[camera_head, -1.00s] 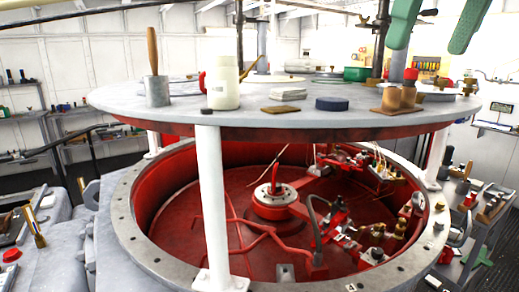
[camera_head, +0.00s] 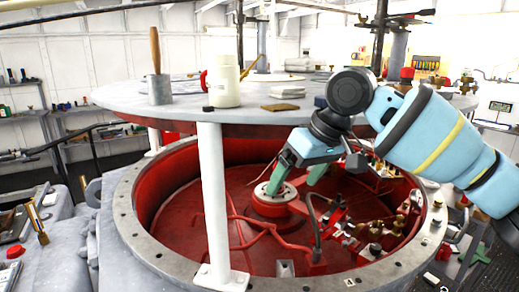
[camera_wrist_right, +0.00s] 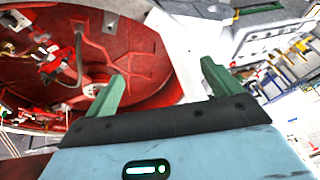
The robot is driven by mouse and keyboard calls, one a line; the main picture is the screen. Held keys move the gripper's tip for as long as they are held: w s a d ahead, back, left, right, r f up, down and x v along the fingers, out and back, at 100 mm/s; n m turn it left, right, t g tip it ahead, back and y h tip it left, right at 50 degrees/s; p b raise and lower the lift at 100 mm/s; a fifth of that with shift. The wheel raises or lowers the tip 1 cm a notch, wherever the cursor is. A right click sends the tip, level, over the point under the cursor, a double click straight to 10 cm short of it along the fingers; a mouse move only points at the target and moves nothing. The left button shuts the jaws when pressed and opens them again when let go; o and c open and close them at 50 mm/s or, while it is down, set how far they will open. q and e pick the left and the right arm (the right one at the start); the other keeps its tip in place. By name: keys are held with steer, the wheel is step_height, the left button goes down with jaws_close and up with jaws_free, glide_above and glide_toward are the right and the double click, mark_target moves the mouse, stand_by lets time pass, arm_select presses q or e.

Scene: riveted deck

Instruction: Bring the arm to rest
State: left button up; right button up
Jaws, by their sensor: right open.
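My right gripper (camera_head: 296,178) has pale blue housing and two green fingers spread apart with nothing between them. In the head view its arm comes in from the right, and the fingers point down in front of the round red well (camera_head: 200,215). I cannot tell how far they are from it. In the right wrist view the open fingers (camera_wrist_right: 164,82) show with the red well behind them on the left. My left gripper is not in view.
A round grey tabletop (camera_head: 190,112) on white posts (camera_head: 212,190) stands above the well. It carries a white jar (camera_head: 225,88), a grey cup (camera_head: 158,90) with a wooden handle, and a brown pad (camera_head: 280,107). Brass fittings (camera_head: 375,248) line the well's right side.

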steer(key=a+f+y, duration=0.2)
steer(key=a+f, duration=0.1)
steer(key=f, duration=0.7)
steer(key=a+f+y, duration=0.2)
steer(key=a+f, duration=0.1)
steer(key=f, duration=0.6)
steer(key=s+f+m+t, duration=0.3)
steer(key=s+f+t, duration=0.1)
steer(key=f, duration=1.2)
steer(key=s+d+f+m+t+h, duration=0.2)
steer(key=s+d+f+t+h, duration=0.1)
steer(key=s+d+f, duration=0.85)
steer(key=s+d+f+h, duration=0.1)
steer(key=s+d+f, duration=0.2)
steer(key=s, duration=0.4)
steer(key=s+d+f+h, duration=0.2)
steer(key=s+d+f, duration=0.2)
steer(key=s, duration=0.4)
steer(key=shift+s+d, duration=0.15)
steer(key=shift+d, duration=0.4)
